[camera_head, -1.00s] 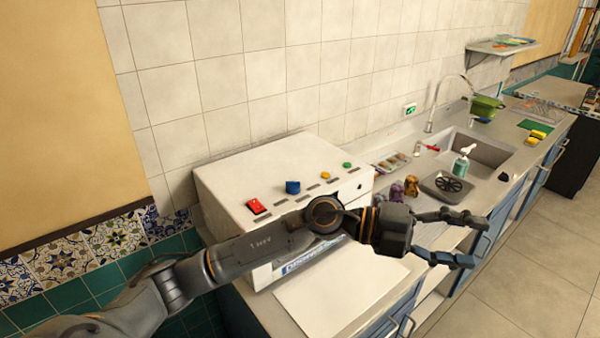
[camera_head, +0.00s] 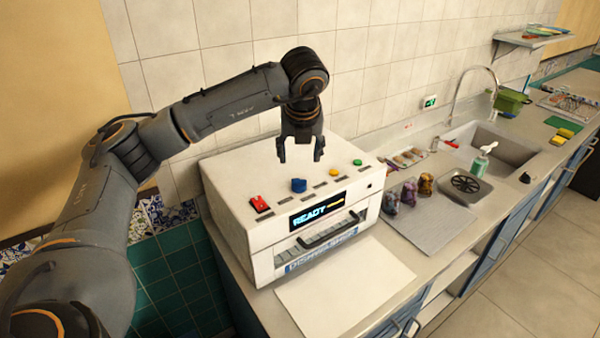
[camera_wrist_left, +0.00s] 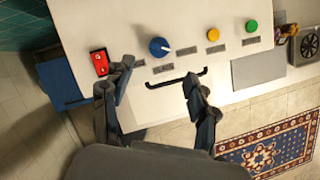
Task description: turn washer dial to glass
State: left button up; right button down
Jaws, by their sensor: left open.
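The white washer (camera_head: 235,205) stands on the counter with its display reading "READY". Its blue dial (camera_head: 299,185) is on the top between a red switch (camera_head: 259,203) and a yellow button (camera_head: 334,172); a green button (camera_head: 357,162) is farther right. In the left wrist view the blue dial (camera_wrist_left: 159,47) has a white pointer mark aimed to the right and slightly down. My left gripper (camera_head: 301,158) is open and empty, pointing down above the dial and apart from it. My right gripper is not seen.
A white sheet (camera_head: 345,285) lies before the washer. Several small coloured figures (camera_head: 409,191) stand on a grey mat to its right. The sink (camera_head: 500,150), tap and soap bottle (camera_head: 480,163) are farther right. The tiled wall is close behind.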

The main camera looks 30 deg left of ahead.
aim_at(299, 179)
pick_arm(q)
jog(key=p+x, duration=0.3)
jog(key=x, duration=0.6)
jog(key=shift+f, duration=0.15)
jog(key=shift+w+a+f, duration=0.15)
jog(key=shift+w+f, duration=0.05)
jog(key=shift+f, duration=0.35)
